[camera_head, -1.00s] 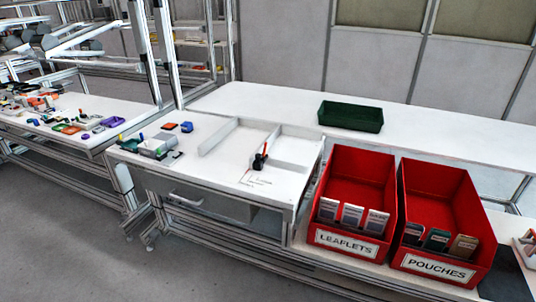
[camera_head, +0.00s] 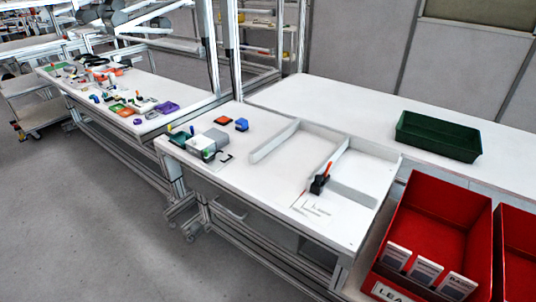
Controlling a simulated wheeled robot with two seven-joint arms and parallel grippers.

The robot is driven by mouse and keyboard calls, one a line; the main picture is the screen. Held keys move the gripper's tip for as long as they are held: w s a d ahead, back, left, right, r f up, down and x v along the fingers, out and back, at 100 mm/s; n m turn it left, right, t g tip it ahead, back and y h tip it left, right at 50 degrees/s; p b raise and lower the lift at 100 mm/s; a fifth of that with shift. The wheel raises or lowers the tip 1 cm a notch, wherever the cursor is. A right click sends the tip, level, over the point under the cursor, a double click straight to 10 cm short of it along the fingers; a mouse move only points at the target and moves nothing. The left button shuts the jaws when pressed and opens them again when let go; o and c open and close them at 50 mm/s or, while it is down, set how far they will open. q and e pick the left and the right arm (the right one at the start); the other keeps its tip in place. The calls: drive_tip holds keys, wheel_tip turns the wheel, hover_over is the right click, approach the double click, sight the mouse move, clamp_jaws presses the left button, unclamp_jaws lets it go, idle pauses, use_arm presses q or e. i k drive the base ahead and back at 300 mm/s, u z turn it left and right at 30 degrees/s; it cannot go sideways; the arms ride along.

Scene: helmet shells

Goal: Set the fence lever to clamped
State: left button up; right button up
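The fence lever (camera_head: 320,181) is a small black clamp with a red-orange handle. It sits on the white table at the near end of a low white fence wall (camera_head: 338,163). Its red handle points up and slightly away. A printed label (camera_head: 314,207) lies on the table just in front of it; its words are too small to read. Neither of my grippers is in view, and nothing touches the lever.
A green tray (camera_head: 438,137) stands on the back table. Red bins (camera_head: 431,235) holding cards stand at the right. A grey device (camera_head: 207,144) and small blue and orange items are at the table's left. Grey floor (camera_head: 90,240) is open in front.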

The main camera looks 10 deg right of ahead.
sight(329, 163)
drive_tip(key=u, duration=0.2)
drive_tip(key=i, duration=1.05)
drive_tip(key=z, duration=0.95)
drive_tip(key=i, duration=0.65)
drive_tip(key=z, duration=0.8)
